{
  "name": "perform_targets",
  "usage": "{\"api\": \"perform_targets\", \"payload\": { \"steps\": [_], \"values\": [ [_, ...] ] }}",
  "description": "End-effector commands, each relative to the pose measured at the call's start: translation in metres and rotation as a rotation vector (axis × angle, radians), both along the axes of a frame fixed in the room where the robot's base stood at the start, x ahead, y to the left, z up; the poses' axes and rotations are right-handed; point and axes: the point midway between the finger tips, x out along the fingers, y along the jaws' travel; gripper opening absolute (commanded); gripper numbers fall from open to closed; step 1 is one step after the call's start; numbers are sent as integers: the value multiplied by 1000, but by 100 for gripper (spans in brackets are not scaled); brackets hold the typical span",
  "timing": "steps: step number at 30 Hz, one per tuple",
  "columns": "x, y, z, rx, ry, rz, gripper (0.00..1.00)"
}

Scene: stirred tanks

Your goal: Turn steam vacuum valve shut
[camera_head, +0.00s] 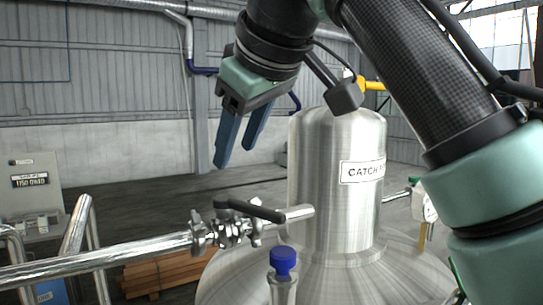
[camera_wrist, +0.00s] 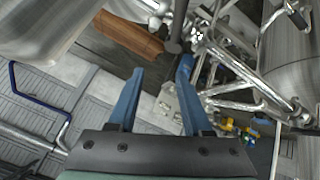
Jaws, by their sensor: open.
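A valve with a black lever handle (camera_head: 250,210) sits on the shiny horizontal pipe, clamped at its left end and close to the steel tank. The lever lies roughly along the pipe, tilted slightly down to the right. No label on it shows, so I cannot confirm its name. My gripper (camera_head: 234,157) is open and empty, with its two blue fingers pointing down, above the valve in the picture and apart from it. The wrist view shows the fingers of my gripper (camera_wrist: 161,68) spread with nothing between them. I cannot make out the lever clearly there.
The steel tank (camera_head: 315,150) labelled "CATCH P..." stands right of the valve. A blue-capped fitting (camera_head: 283,262) rises just below the lever. A gauge (camera_head: 430,208) is at the right. The pipe (camera_head: 110,255) runs left, with wooden beams (camera_head: 165,275) behind it.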

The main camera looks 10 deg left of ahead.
Motion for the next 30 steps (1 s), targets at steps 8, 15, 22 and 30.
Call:
{"api": "perform_targets", "payload": {
  "steps": [8,15,22,30],
  "values": [
    [-41,-54,50,-179,220,-25,50],
    [-44,-57,42,-195,253,-21,50],
    [-30,-44,3,-192,252,-19,50],
    [-14,-30,-43,-194,249,-23,50]
  ]
}}
